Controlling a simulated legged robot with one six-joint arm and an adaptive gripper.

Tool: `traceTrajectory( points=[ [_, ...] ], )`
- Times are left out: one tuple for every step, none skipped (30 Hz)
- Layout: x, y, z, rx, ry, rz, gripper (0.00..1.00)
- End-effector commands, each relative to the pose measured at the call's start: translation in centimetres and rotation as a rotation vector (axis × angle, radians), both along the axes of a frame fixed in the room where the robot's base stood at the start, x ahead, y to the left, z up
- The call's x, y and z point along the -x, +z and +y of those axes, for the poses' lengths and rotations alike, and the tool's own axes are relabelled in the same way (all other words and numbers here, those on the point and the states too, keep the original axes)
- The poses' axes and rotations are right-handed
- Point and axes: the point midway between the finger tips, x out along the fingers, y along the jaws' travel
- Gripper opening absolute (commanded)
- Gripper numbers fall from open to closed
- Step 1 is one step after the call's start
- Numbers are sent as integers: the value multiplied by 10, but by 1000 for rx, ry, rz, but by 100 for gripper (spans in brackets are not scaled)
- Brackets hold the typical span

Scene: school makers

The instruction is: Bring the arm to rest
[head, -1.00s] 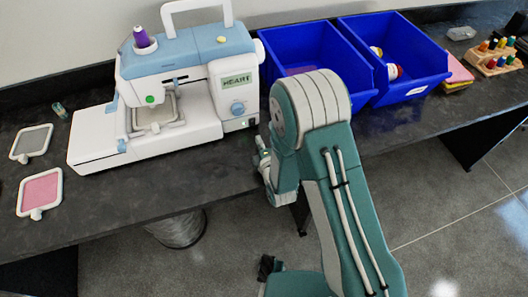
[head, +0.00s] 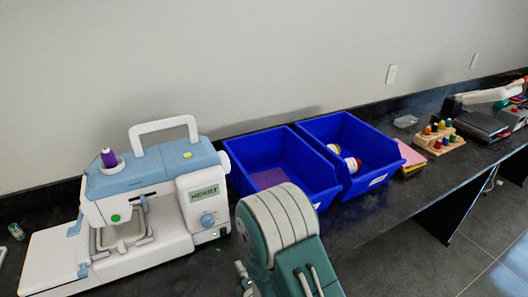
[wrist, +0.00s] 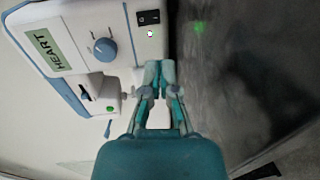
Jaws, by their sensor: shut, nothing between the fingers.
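My arm (head: 285,235) rises from the bottom of the head view, in front of the counter. My gripper (wrist: 160,75) shows in the wrist view with its fingertips together and nothing between them. It is near the right side of the white and blue sewing machine (head: 160,180), close to its power switch; whether it touches cannot be told. The machine's HEART label and blue knob also show in the wrist view (wrist: 62,40). In the head view my arm hides most of the gripper.
Two blue bins (head: 240,180) stand right of the machine; the right one holds spools (head: 352,163). Farther right on the dark counter (head: 345,225) are folded cloths (head: 408,158), a wooden rack of small bottles (head: 436,138) and dark equipment (head: 480,124). Open floor (head: 470,255) lies at the lower right.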

Motion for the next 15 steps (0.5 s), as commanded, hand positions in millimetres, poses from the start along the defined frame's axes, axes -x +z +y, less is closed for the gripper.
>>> traceTrajectory(
  points=[
    [-2, 2, -1, -5, -4, 6, 0],
    [-4, 5, -2, -10, -9, 13, 0],
    [-8, 10, -4, -23, -20, 32, 0],
    [-12, 14, -6, -33, -30, 50, 0],
    [-17, 20, -8, -48, -43, 73, 0],
    [-23, 28, -12, -71, -62, 108, 0],
    [-27, 34, -16, -89, -79, 138, 0],
    [-32, 41, -20, -108, -98, 168, 0],
    [-37, 50, -26, -133, -121, 210, 0],
    [-40, 56, -31, -152, -140, 240, 0],
    [-43, 63, -35, -172, -159, 270, 0],
    [-46, 72, -42, -198, -185, 309, 0],
    [-48, 78, -47, -218, -205, 338, 0],
    [-50, 85, -53, -238, -225, 367, 0],
    [-51, 93, -60, -265, -254, 406, 0]
  ],
)
